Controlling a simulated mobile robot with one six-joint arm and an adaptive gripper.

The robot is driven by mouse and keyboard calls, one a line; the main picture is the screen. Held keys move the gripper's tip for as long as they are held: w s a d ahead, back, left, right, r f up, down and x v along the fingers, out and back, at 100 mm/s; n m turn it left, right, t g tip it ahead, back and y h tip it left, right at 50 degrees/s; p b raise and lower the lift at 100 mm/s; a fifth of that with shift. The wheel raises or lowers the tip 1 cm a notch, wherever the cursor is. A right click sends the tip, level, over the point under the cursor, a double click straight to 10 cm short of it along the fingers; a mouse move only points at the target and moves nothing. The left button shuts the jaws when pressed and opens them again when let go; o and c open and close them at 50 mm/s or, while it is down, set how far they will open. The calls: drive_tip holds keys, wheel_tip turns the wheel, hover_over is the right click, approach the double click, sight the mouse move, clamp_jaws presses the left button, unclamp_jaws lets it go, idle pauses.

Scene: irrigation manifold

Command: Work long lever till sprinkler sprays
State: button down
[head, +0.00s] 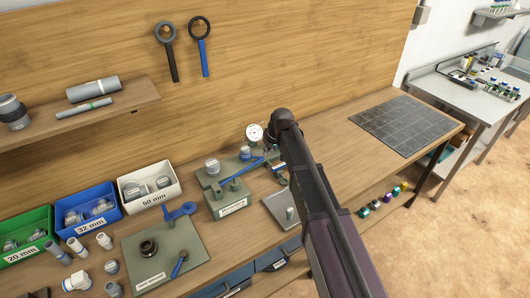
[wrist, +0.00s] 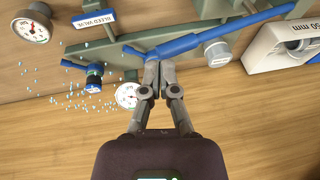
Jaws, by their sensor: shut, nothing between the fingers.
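The long blue lever (wrist: 225,29) runs across the top of the wrist view over a grey-green base; it also shows in the head view (head: 243,171). My gripper (wrist: 157,64) is shut and empty, its fingertips at the lever's thicker blue part. I cannot tell whether they touch it. A small blue and black nozzle (wrist: 93,81), apparently the sprinkler, is left of the gripper, with water droplets scattered around it. A white dial gauge (wrist: 127,95) is beside the fingers and shows in the head view (head: 254,132). In the head view my arm hides the gripper.
A bleed valve label (wrist: 95,19) and a second gauge (wrist: 30,27) are at upper left in the wrist view. A white 50 mm bin (head: 150,185) and a green plate with fittings (head: 190,250) are left of the manifold. A grey gridded mat (head: 403,124) is clear.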

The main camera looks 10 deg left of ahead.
drive_tip(key=shift+p+v, duration=2.45)
drive_tip(key=shift+v, duration=0.5)
drive_tip(key=shift+w+d, duration=0.15)
drive_tip(key=s+d+f+m+h+b, duration=0.1)
drive_tip(key=s+d+f+m+b, duration=0.1)
drive_tip(key=s+d, duration=0.5)
drive_tip(key=s+d+f+m+g+h+b, duration=0.1)
drive_tip(key=s+d+f+m+b, duration=0.2)
drive_tip(key=s+d, duration=0.4)
drive_tip(key=s+d+f+m+h+b, duration=0.1)
drive_tip(key=s+d+f+m+b, duration=0.2)
drive_tip(key=s+d, duration=0.5)
drive_tip(key=d+f+b, duration=0.1)
drive_tip(key=d+f, duration=0.1)
drive_tip(key=d, duration=0.6)
drive_tip(key=shift+d, duration=0.15)
